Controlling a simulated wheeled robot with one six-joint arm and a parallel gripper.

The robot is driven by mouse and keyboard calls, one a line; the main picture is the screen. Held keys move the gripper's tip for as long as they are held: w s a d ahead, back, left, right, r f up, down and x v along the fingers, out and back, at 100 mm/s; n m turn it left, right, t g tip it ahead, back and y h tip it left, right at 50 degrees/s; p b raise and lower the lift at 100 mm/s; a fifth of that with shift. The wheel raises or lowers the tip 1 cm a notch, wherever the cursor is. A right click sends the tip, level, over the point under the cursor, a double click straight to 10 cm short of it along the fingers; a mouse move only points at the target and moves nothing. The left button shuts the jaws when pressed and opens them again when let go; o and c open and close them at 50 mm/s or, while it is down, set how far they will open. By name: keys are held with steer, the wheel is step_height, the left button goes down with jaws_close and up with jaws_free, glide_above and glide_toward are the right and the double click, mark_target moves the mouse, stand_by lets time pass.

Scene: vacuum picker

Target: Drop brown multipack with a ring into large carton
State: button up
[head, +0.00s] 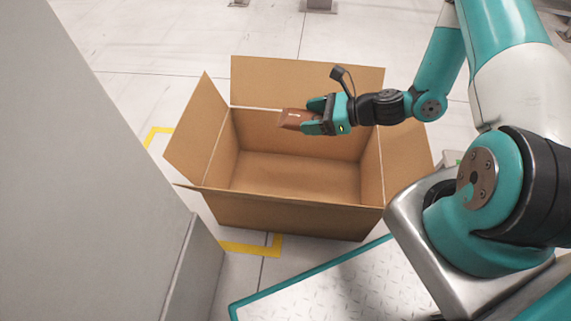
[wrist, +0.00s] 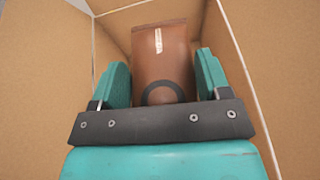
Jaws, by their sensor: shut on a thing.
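The brown multipack (head: 291,119) is between the fingers of my gripper (head: 317,115), above the open large carton (head: 290,214). In the wrist view the multipack (wrist: 160,56) shows a white mark near its far end and a dark ring near the gripper palm. My gripper (wrist: 161,82) is shut on it, one teal finger on each side. The carton stands on the floor with its flaps spread outward. The part of its inside that I can see is empty. Part of its right side is hidden behind my arm.
A grey wall or cabinet (head: 100,160) fills the left side, close to the carton's left flap. Yellow tape marks (head: 262,247) lie on the floor around the carton. The floor behind the carton is mostly clear.

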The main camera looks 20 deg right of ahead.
step_height(320, 180, down, 6)
steer(key=b, duration=0.7)
steer(key=shift+a, duration=0.1)
steer(key=o, duration=1.1)
steer(key=shift+f, duration=0.1)
steer(key=p+v, duration=0.8)
steer(key=v, duration=0.9)
